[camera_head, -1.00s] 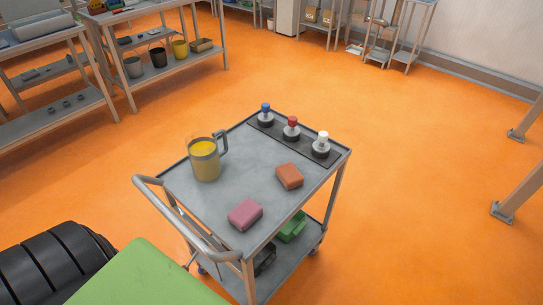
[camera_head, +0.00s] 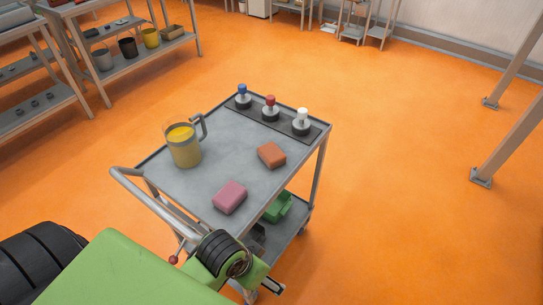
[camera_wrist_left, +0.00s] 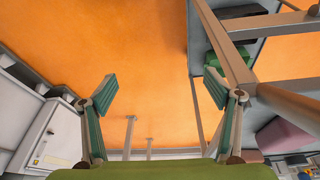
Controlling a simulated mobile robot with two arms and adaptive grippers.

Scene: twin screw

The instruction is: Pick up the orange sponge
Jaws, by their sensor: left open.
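The orange sponge (camera_head: 272,155) is a rounded block on the cart's grey top (camera_head: 225,165), right of the middle in the head view. A pink sponge (camera_head: 230,197) lies nearer to me, left of and below the orange one. My left gripper is low at the near side of the cart in the head view, apart from both sponges and mostly hidden by its own arm. In the left wrist view its two fingers (camera_wrist_left: 160,91) are spread with nothing between them. The pink sponge also shows there at the right (camera_wrist_left: 284,145). My right gripper is not seen.
A yellow-filled mug (camera_head: 184,150) stands at the cart top's left. Blue, red (camera_head: 270,107) and white-topped bottles stand in a dark strip at the far edge. The cart's handle (camera_head: 150,205) is at the near left. A green bin (camera_head: 278,206) sits on the lower shelf.

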